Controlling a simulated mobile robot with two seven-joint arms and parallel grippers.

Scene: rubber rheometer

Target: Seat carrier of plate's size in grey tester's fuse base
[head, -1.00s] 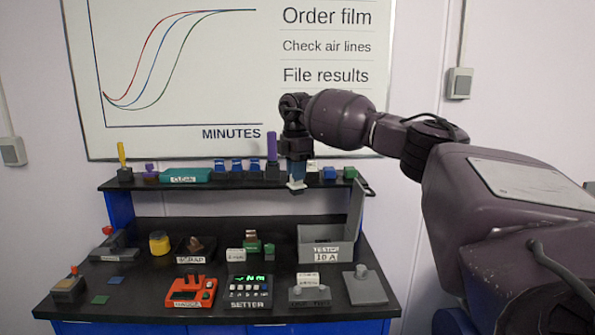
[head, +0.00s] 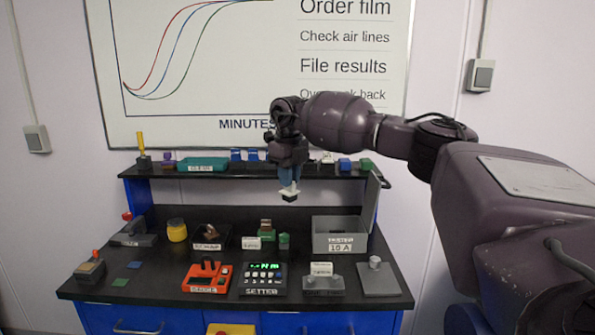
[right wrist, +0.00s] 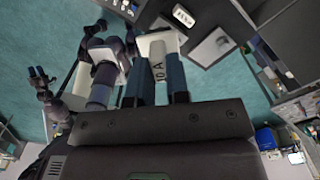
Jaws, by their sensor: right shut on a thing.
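My right gripper (head: 289,178) is shut on a pale carrier (head: 289,190) with a dark lower end, held upright in the air just in front of the shelf. The right wrist view shows the carrier (right wrist: 158,72) between the blue fingers, with "10 A" on its side. The grey tester (head: 340,236) stands on the bench, below and to the right of the gripper. Its plate (head: 340,247) reads "10 A", and its lid (head: 373,205) stands open at the right. The fuse base inside cannot be made out. My left gripper is not in the head view.
The back shelf (head: 215,172) holds several small items. On the bench are an orange gauge (head: 207,277), a black setter (head: 265,279), a grey stand (head: 323,283) and a grey plate with a knob (head: 379,278). Green blocks (head: 267,231) stand left of the tester.

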